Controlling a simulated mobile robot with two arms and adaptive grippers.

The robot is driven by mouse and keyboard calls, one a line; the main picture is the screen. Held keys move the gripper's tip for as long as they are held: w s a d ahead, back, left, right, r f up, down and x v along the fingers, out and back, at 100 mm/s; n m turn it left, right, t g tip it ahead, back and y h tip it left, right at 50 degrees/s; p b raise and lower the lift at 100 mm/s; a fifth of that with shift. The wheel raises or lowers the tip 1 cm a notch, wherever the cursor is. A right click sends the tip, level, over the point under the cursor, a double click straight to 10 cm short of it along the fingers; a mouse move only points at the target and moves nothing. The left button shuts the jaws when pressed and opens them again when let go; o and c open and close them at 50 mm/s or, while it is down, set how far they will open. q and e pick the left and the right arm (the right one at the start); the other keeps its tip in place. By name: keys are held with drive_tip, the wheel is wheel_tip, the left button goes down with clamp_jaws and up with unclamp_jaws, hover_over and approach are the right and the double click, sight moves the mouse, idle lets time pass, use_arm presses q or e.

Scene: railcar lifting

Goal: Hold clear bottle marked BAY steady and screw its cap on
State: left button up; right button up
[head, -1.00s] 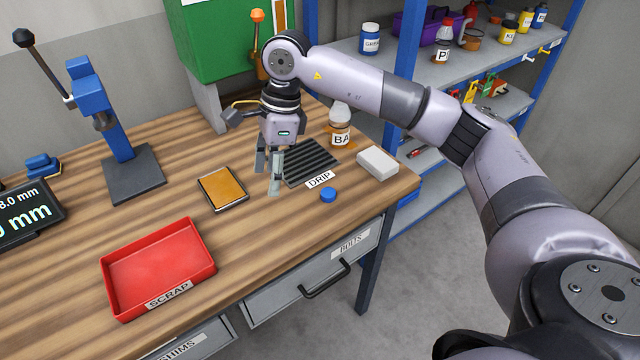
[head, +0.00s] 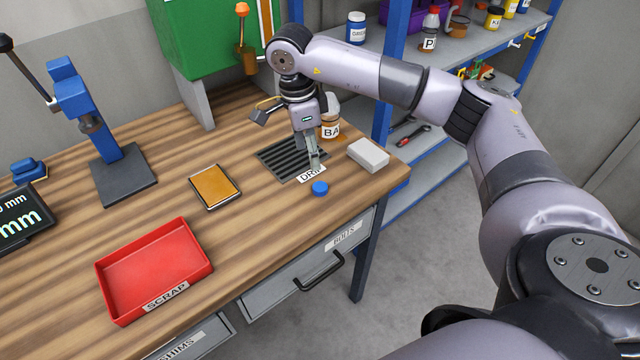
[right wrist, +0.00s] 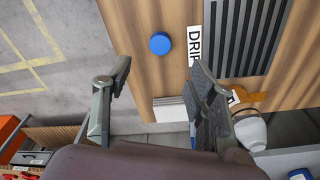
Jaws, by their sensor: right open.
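The clear bottle marked BAY (head: 331,121) stands upright at the back right of the bench, beside the drip grate, partly hidden behind my right gripper. Only "BA" of its label shows. It holds something amber low down, and it also shows at the right of the right wrist view (right wrist: 250,128). The blue cap (head: 320,188) lies on the bench in front of the DRIP label; it also shows in the right wrist view (right wrist: 160,43). My right gripper (head: 314,166) points down above the DRIP label, open and empty, behind the cap. My left gripper is not in view.
The black drip grate (head: 283,160) lies left of the bottle. A white block (head: 368,155) sits right of the cap near the bench's edge. A tan pad (head: 214,187) and red SCRAP tray (head: 155,268) lie left. Bare bench lies between tray and cap.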

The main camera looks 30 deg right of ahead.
drive_tip(key=p, duration=0.1)
hover_over(320, 186)
drive_tip(key=a, duration=0.2)
drive_tip(key=f, duration=0.6)
drive_tip(key=shift+w+d+f, duration=0.1)
drive_tip(key=shift+d+f, duration=0.1)
drive_tip(key=shift+d, duration=0.05)
drive_tip(key=shift+p, duration=0.3)
drive_tip(key=shift+d+f+p, duration=0.15)
drive_tip(key=shift+f+p, duration=0.1)
drive_tip(key=shift+p, duration=0.05)
drive_tip(key=f+p, duration=0.1)
drive_tip(key=d+f, duration=0.1)
drive_tip(key=f, duration=0.1)
drive_tip(key=shift+f+p, duration=0.3)
drive_tip(key=shift+p, duration=0.1)
drive_tip(key=shift+f, duration=0.45)
drive_tip(key=shift+c, duration=0.3)
drive_tip(key=c, duration=0.8)
